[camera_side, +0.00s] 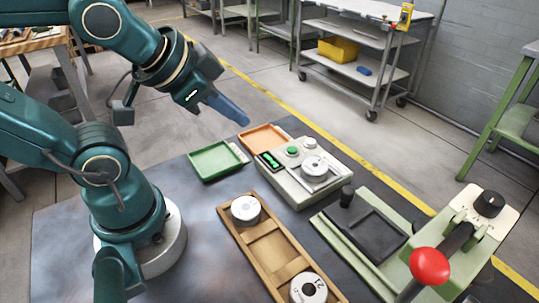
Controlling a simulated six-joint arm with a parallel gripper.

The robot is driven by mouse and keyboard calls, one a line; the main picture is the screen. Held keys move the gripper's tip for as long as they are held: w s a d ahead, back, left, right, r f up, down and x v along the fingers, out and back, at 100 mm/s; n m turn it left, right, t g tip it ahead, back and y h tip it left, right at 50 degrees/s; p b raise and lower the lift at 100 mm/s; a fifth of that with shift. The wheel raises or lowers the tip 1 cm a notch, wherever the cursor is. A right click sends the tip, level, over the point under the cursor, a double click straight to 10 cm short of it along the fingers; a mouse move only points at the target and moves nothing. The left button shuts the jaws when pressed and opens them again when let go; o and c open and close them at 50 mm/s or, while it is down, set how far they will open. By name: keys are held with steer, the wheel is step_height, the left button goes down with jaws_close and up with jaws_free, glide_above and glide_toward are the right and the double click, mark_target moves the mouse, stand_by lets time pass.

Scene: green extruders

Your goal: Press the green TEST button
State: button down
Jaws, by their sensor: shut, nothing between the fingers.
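The green TEST button (292,151) is a small round button on the top face of a pale grey tester box (310,188). A green-lit display (268,160) is to its left, and a white round part (312,165) sits on the box just beyond it to the lower right. A second, pale knob or button (309,142) is beside the green one. My gripper (243,119) is shut and empty. It points down and right, in the air above and to the left of the tester, apart from the button in the picture.
A green tray (217,162) and an orange tray (266,139) lie left of and behind the tester. A wooden rack (262,225) with white round parts is in front. A green press with a red knob (429,266) stands at the right. The mat's left front is bare.

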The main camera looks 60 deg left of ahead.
steer(key=w+a+r+m+t, duration=0.3)
steer(key=w+r+m+t, duration=0.5)
steer(key=w+m, duration=0.55)
steer(key=m+g+h, duration=0.4)
steer(key=m+g, duration=0.3)
steer(key=m, duration=0.8)
glide_above(292, 150)
steer(key=s, duration=0.1)
step_height(292, 150, down, 12)
steer(key=shift+a+r, duration=0.15)
steer(key=shift+a, duration=0.05)
steer(key=shift+f, duration=4.35)
steer(key=shift+f+h, duration=0.2)
steer(key=shift+h, duration=0.1)
